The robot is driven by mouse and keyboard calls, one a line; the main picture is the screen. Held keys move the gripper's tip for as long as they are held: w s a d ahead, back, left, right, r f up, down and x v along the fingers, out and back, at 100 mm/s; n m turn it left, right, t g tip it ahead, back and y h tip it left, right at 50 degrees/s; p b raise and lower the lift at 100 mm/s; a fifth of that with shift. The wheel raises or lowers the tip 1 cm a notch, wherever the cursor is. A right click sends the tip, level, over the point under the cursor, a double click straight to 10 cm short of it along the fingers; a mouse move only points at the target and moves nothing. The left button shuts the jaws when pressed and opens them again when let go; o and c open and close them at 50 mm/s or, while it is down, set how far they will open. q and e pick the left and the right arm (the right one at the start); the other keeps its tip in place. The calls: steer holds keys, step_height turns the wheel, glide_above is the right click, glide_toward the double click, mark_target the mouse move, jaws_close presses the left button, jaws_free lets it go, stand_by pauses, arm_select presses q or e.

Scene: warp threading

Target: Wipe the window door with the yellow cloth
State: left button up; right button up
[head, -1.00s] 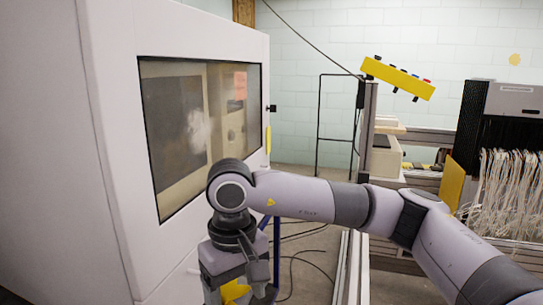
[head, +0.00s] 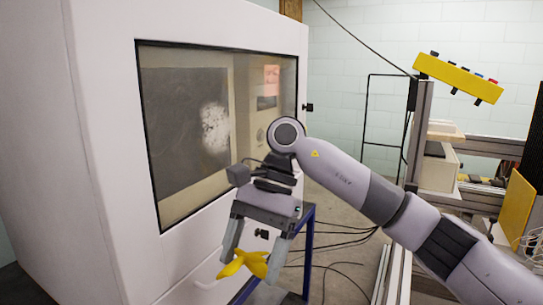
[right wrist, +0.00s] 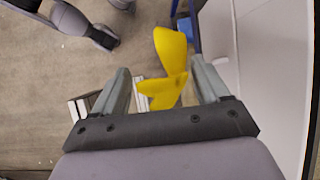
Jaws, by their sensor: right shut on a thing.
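The window door (head: 190,120) is a dark framed pane in the front of a white cabinet, left of centre in the head view. A pale whitish smudge (head: 214,127) shows on the pane. My right gripper (head: 247,262) points down in front of the cabinet, below the window's lower edge. It is shut on the yellow cloth (head: 236,266), which hangs crumpled between the fingers, apart from the glass. The cloth also shows between the fingers in the right wrist view (right wrist: 166,70).
A blue-framed stand (head: 307,250) is just behind and right of my right gripper. Cables (head: 335,240) lie on the floor. A yellow control box (head: 458,77) on a metal post and a yellow panel (head: 517,208) are at the right.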

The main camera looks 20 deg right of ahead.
mark_target(242, 248)
steer(key=r+m+t+y, duration=0.2)
steer(key=m, duration=0.1)
steer(key=w+r+m+t+y+b, duration=0.1)
steer(key=r+m+t+y, duration=0.1)
steer(key=m, duration=0.1)
steer(key=w+a+r+m+t+y, duration=0.1)
steer(key=r+m+t+y, duration=0.1)
steer(key=m+t, duration=0.1)
steer(key=shift+w+r+m, duration=0.1)
steer(key=shift+r+m, duration=0.1)
steer(key=shift+m, duration=0.3)
steer(key=w+d+r+m+t, duration=0.1)
steer(key=d+r+m+t, duration=0.1)
steer(key=r+t, duration=0.3)
steer(key=w+d+r+m+t+b, duration=0.1)
steer(key=d+r+m+t, duration=0.1)
steer(key=r+m+t, duration=0.2)
steer(key=shift+d+r+t, duration=0.35)
steer(key=shift+t, duration=0.15)
steer(key=p+x, duration=0.1)
steer(key=x, duration=0.2)
steer(key=shift+w+a, duration=0.15)
steer(key=shift+a, duration=0.05)
steer(key=shift+w+a+f, duration=0.15)
steer(key=shift+w+a, duration=0.25)
steer(key=shift+w, duration=0.1)
steer(key=shift+p+x, duration=0.4)
steer(key=shift+x, duration=0.5)
